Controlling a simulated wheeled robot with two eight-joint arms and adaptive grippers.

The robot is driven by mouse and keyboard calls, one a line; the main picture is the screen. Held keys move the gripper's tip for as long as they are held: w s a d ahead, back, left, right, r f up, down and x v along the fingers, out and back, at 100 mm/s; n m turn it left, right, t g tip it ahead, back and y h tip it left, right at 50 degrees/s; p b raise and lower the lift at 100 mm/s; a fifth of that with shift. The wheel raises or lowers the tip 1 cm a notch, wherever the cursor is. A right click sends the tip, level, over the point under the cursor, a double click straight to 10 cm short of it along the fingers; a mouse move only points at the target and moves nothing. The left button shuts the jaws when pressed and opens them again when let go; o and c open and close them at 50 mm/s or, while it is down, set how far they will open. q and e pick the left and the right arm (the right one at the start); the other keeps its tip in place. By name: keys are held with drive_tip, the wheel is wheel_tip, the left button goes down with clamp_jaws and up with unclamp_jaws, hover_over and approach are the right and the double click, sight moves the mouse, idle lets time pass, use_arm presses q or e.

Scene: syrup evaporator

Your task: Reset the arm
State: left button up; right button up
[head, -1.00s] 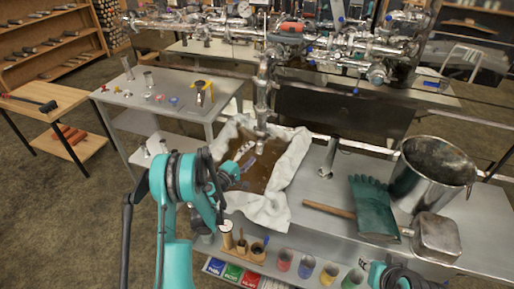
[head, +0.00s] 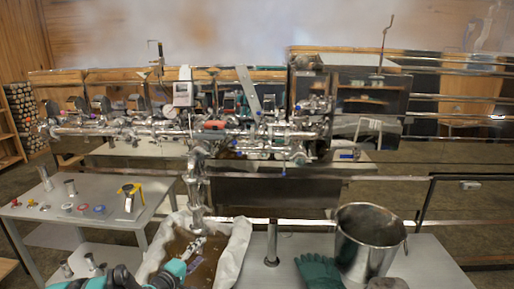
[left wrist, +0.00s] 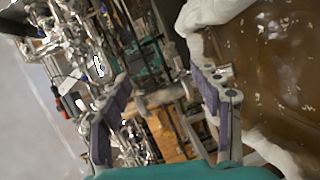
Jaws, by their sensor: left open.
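My left arm comes in at the bottom of the head view, with the left gripper (head: 192,247) over the cloth-lined basin of brown liquid (head: 208,270). In the left wrist view the two fingers of the left gripper (left wrist: 165,105) stand wide apart with nothing between them. The brown liquid and white cloth (left wrist: 205,15) lie close at the right of that view. My right gripper is not in view.
A steel pipe assembly (head: 200,130) crosses behind the basin. A metal pot (head: 368,240) and a green glove (head: 318,272) are on the right of the counter. A side table (head: 100,215) with small items stands at left.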

use_arm(q)
drive_tip(key=s+d+r+m+g+y, duration=0.1)
drive_tip(key=s+d+r+m+g, duration=0.2)
drive_tip(key=s, duration=0.4)
drive_tip(key=s+d+r+m+g, duration=0.2)
drive_tip(key=s+d+r+m, duration=0.1)
drive_tip(key=s+d, duration=0.25)
drive_tip(key=s+a+f+m+g+y, duration=0.1)
drive_tip(key=s+a+m+y, duration=0.1)
drive_tip(key=s, duration=0.9)
drive_tip(key=s+a+m+g+y, duration=0.1)
drive_tip(key=s+m+y, duration=0.2)
drive_tip(key=s, duration=0.8)
drive_tip(key=shift+a+f+m+g, duration=0.35)
drive_tip(key=shift+a+m+g, duration=0.05)
